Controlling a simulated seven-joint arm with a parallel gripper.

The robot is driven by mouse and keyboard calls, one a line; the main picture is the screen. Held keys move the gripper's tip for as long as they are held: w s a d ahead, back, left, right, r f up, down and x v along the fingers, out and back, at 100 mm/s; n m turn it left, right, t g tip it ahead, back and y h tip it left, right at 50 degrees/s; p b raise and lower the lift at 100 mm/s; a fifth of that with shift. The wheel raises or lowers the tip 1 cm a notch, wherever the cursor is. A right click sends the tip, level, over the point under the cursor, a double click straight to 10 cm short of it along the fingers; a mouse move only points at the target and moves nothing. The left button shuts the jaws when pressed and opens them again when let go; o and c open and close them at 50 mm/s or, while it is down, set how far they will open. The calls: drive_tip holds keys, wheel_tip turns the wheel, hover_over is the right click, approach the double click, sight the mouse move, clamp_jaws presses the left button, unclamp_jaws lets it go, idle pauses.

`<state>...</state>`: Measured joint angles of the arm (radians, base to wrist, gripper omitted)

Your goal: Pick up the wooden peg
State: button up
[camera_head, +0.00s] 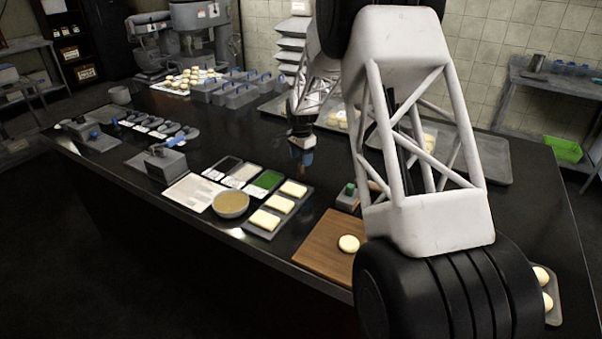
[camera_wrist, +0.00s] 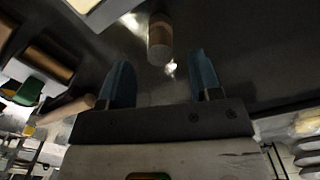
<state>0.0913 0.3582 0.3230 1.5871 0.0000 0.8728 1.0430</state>
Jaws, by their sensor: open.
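The wooden peg (camera_wrist: 160,32) is a short brown cylinder with a paler band at its end, on the dark counter in the wrist view. My gripper (camera_wrist: 159,62) is open, with one blue finger on each side of the gap. The peg's near end lies in line with this gap, around the fingertips' level in the picture; I cannot tell how far apart they are in depth. No finger visibly touches it. In the head view my gripper (camera_head: 301,158) hangs low over the counter; the peg cannot be made out clearly there.
A tray of pale dough slabs (camera_head: 263,220) and a bowl (camera_head: 231,204) stand left of my gripper. A wooden board (camera_head: 325,258) with a dough ball is nearer. A grey block with a green top (camera_head: 348,197) stands right. Grey bins (camera_head: 240,98) stand behind.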

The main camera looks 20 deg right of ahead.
sight(301, 163)
drive_tip(key=shift+f, duration=2.6)
drive_tip(key=c, duration=1)
drive_tip(key=shift+o, duration=0.2)
drive_tip(key=shift+r, duration=0.1)
drive_tip(key=shift+r, duration=0.7)
drive_tip(key=shift+s+a+r, duration=0.1)
drive_tip(key=shift+s+r, duration=0.15)
drive_tip(key=shift+r, duration=0.3)
drive_tip(key=shift+s+r, duration=0.2)
drive_tip(key=shift+r, duration=0.35)
drive_tip(key=s, duration=0.5)
drive_tip(key=s+a+r, duration=0.1)
drive_tip(key=s, duration=0.9)
drive_tip(key=shift+a+r, duration=0.15)
